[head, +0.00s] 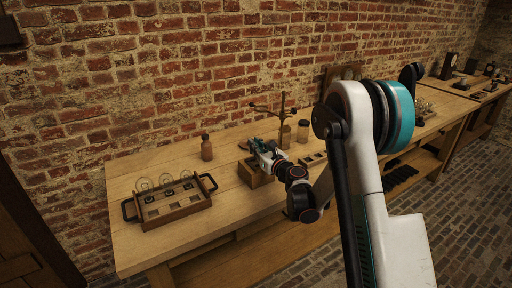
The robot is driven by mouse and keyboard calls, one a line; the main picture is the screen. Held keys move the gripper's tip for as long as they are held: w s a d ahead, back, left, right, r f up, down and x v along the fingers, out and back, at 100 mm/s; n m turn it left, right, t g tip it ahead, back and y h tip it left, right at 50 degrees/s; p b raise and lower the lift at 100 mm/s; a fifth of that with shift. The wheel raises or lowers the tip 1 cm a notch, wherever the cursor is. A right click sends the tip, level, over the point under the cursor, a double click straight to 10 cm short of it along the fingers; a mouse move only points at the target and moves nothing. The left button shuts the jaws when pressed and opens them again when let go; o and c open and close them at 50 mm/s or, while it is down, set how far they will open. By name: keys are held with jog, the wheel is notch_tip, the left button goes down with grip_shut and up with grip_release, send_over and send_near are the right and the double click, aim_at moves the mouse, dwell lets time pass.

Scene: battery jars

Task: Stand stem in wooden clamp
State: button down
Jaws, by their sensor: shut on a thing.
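My gripper (262,150) is in the head view over the middle of the workbench. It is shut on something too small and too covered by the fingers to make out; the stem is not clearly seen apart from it. A wooden block-like holder (252,178), possibly the wooden clamp, stands on the bench just below and in front of the gripper. I cannot tell whether the held thing touches it. Behind the gripper, a brown upright post with a crossbar (283,107) rises near a brown bottle-like body.
A brown bottle (206,148) and a lidded jar (303,131) stand near the brick wall.

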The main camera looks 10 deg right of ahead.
jog(key=c, duration=1.6)
grip_release()
